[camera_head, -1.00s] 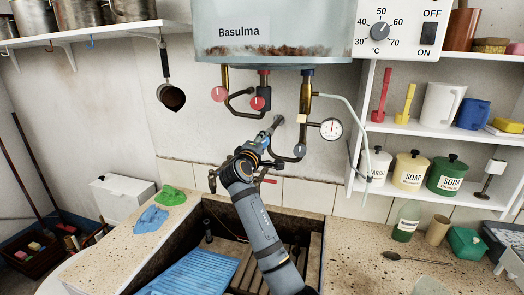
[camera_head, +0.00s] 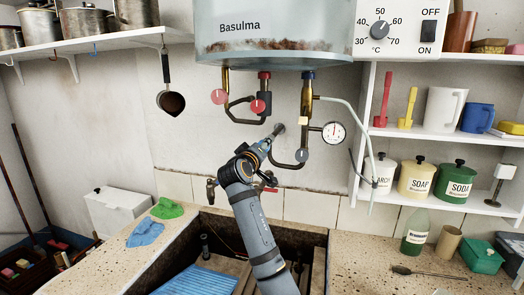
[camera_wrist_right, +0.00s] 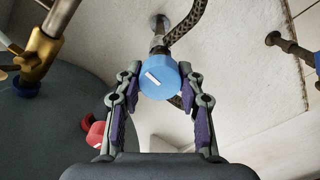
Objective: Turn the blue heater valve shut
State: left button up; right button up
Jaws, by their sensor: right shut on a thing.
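The blue heater valve (camera_wrist_right: 160,77) is a round blue knob with a white bar on its face, slanting down to the right in the right wrist view. It sits on a metal fitting at the wall, with a dark braided hose beside it. My right gripper (camera_wrist_right: 160,82) is shut on the valve, one finger on each side. In the head view my right gripper (camera_head: 266,145) is below the heater (camera_head: 270,35) at the wall pipe, and the valve is hidden behind it. My left gripper is not in view.
Two red knobs (camera_head: 218,97) (camera_head: 258,106) hang on pipes under the heater. A round gauge (camera_head: 334,132) and a thin pale hose (camera_head: 354,120) are to the right. A stone trough (camera_head: 318,240) lies below, with a tap (camera_head: 211,190) at its back.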

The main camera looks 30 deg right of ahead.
jog(key=shift+r, duration=0.45)
jog(key=o, duration=1.2)
jog(key=shift+d+f, duration=0.1)
jog(key=shift+f, duration=0.2)
jog(key=v, duration=0.7)
jog(key=shift+s+a, duration=0.2)
